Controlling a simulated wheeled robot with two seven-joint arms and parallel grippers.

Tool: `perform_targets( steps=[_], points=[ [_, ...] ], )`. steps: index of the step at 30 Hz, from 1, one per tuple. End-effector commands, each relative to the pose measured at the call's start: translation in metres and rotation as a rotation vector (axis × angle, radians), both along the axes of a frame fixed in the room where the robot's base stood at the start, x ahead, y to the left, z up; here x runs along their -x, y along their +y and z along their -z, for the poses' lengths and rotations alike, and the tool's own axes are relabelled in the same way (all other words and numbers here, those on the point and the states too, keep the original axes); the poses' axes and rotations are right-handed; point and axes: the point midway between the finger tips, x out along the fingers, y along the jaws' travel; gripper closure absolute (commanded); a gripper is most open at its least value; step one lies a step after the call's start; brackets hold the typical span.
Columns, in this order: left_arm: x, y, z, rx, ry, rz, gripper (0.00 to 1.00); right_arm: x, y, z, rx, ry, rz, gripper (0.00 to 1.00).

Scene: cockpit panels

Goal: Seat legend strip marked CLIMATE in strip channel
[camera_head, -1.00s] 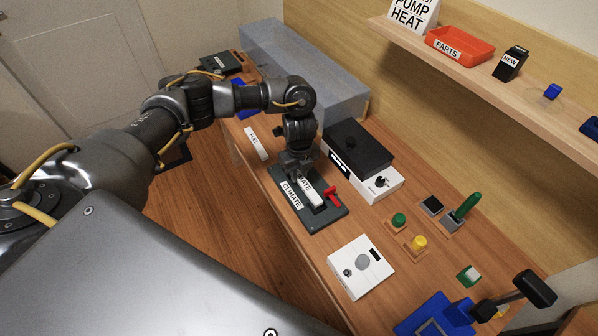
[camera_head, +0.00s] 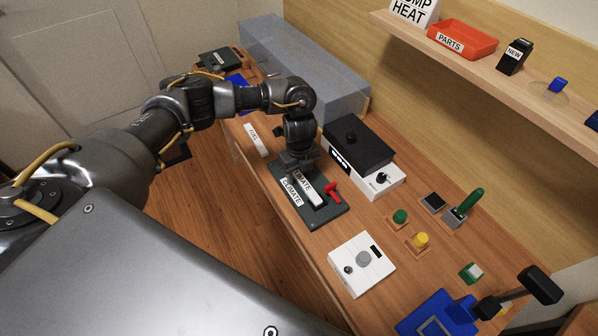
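The white legend strip (camera_head: 310,192) lies lengthwise on the dark grey panel (camera_head: 327,214), beside a white CLIMATE label (camera_head: 291,192). The end of its lettering, "MATE", shows; the far end is hidden under my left gripper. The strip looks lined up with the panel, but I cannot tell whether it is fully down in the channel. My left gripper (camera_head: 300,168) is just above the strip's far end, pointing down, and its fingers look spread apart. A red lever-like part (camera_head: 333,191) stands by the strip's right side. My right gripper is not in view.
A white strip marked FUEL (camera_head: 256,140) lies to the left. A black box on a white unit (camera_head: 358,146) stands close right of the gripper. A white panel (camera_head: 361,265) and coloured knobs (camera_head: 420,240) are nearer. A shelf (camera_head: 480,70) overhangs the right.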

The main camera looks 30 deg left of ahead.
Motion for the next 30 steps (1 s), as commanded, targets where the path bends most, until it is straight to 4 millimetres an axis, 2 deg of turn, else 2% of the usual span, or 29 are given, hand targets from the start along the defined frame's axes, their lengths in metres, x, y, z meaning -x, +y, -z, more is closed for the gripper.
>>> perform_targets(
  steps=[7,10,14,22,30],
  points=[
    [0.0,0.0,-0.001,0.0,0.0,0.001,0.52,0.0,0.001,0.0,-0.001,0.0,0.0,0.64],
    [-0.001,0.0,-0.008,0.001,-0.003,0.003,0.52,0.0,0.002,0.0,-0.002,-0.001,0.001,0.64],
    [-0.001,0.0,-0.029,-0.001,-0.005,0.003,0.52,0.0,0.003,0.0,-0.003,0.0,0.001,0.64],
    [-0.001,0.0,-0.082,-0.001,-0.005,0.003,0.52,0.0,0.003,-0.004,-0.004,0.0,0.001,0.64],
    [0.0,0.0,-0.107,-0.001,-0.001,0.0,0.52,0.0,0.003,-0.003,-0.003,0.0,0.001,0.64]
  ],
)
